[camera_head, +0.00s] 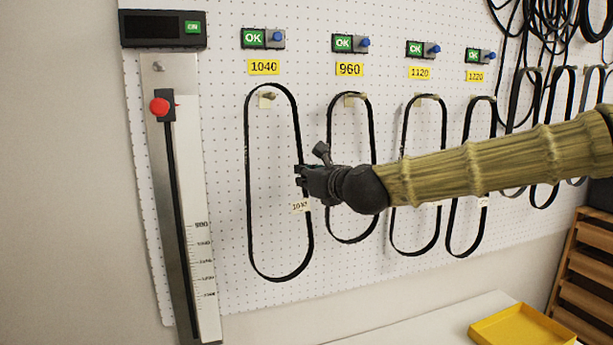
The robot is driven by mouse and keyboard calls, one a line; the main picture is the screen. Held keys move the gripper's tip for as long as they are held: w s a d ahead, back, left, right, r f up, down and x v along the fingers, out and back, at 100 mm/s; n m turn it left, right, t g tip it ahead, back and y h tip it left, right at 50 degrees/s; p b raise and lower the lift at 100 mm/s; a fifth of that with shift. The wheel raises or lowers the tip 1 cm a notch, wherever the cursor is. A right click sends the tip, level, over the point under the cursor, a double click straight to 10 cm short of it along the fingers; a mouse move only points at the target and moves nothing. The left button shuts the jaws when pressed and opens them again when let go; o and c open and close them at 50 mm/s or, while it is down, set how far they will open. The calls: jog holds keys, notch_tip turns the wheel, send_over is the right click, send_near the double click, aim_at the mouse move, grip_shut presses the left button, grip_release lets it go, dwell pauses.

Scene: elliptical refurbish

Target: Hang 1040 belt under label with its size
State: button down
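A black belt (247,190) hangs as a long loop at the peg (267,96) below the yellow 1040 label (264,67). A small tag (300,206) on its right side appears to read 1040. My gripper (300,176) is at the right strand of this belt, about halfway down, just above the tag. The gripper is small and dark here, so whether its fingers are open, closed on the strand or only touching it cannot be seen.
Belts hang under the 960 (349,69), 1120 (419,72) and 1220 (474,76) labels; my arm crosses in front of them. A measuring gauge with a red knob (159,107) stands left. A yellow tray (522,328) lies on the white table (420,327). More belts hang at right.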

jog(key=shift+w+a+f+b, duration=0.2)
jog(key=shift+w+f+b, duration=0.4)
jog(key=shift+b, duration=0.1)
jog(key=shift+f+b, duration=0.25)
jog(key=shift+b, duration=0.15)
jog(key=shift+f, duration=0.15)
jog(key=c, duration=1.6)
grip_release()
jog(key=shift+o, duration=0.2)
